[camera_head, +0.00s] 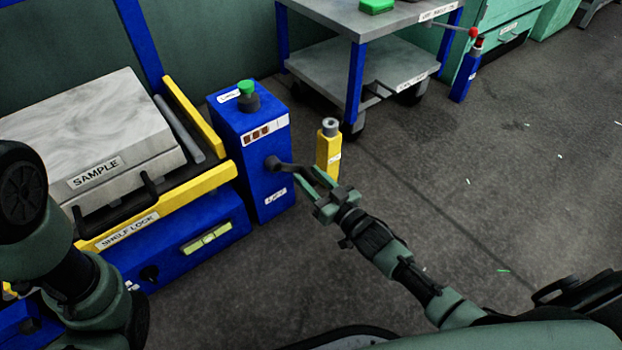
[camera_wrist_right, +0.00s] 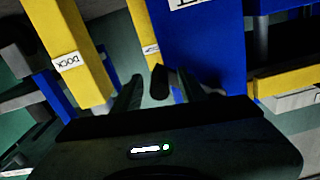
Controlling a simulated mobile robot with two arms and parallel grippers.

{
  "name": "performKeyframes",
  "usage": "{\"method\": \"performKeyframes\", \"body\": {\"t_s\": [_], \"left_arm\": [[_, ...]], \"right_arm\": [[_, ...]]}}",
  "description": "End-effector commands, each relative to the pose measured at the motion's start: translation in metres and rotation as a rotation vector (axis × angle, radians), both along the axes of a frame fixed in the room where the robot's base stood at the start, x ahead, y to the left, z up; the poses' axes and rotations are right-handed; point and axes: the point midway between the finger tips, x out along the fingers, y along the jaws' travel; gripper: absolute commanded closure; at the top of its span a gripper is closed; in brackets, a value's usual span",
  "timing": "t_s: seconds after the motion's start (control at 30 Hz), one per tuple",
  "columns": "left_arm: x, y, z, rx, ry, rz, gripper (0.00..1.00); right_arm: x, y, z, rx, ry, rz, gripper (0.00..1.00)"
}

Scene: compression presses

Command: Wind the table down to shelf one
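The table (camera_head: 209,183) is a yellow-edged platform at left in the head view, carrying a pale block (camera_head: 90,120) labelled SAMPLE. Beside it stands the blue lift box (camera_head: 238,160) with a green-topped knob and a small three-part indicator, too small to read. A dark crank (camera_head: 277,163) sticks out of the box's right side. My right gripper (camera_head: 316,180) is at the crank's outer end. In the right wrist view a dark handle (camera_wrist_right: 158,82) shows between the two fingers, with gaps on both sides, so the gripper looks open around it. My left gripper is out of view.
A grey wheeled cart (camera_head: 345,70) stands at the back. A SHELF LOCK label (camera_head: 128,231) marks the table's front.

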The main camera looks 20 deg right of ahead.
Motion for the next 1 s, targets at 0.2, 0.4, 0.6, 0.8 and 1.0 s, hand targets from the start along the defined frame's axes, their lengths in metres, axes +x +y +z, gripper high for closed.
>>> {"method": "performKeyframes", "body": {"t_s": [0.2, 0.4, 0.6, 0.8, 1.0], "left_arm": [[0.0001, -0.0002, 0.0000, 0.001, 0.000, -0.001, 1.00], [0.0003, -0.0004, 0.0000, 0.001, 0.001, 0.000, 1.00], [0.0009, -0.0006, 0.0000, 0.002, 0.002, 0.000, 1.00], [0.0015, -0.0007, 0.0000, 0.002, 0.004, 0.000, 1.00], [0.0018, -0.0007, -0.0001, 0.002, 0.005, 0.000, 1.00]], "right_arm": [[-0.0003, -0.0001, -0.0001, -0.001, 0.000, 0.000, 1.00], [-0.0004, -0.0002, -0.0002, -0.001, 0.000, 0.000, 1.00], [-0.0004, -0.0002, -0.0003, -0.001, 0.000, 0.000, 1.00], [-0.0005, -0.0003, -0.0004, -0.001, 0.000, 0.000, 1.00], [-0.0006, -0.0003, -0.0005, -0.001, 0.000, 0.000, 1.00]]}}
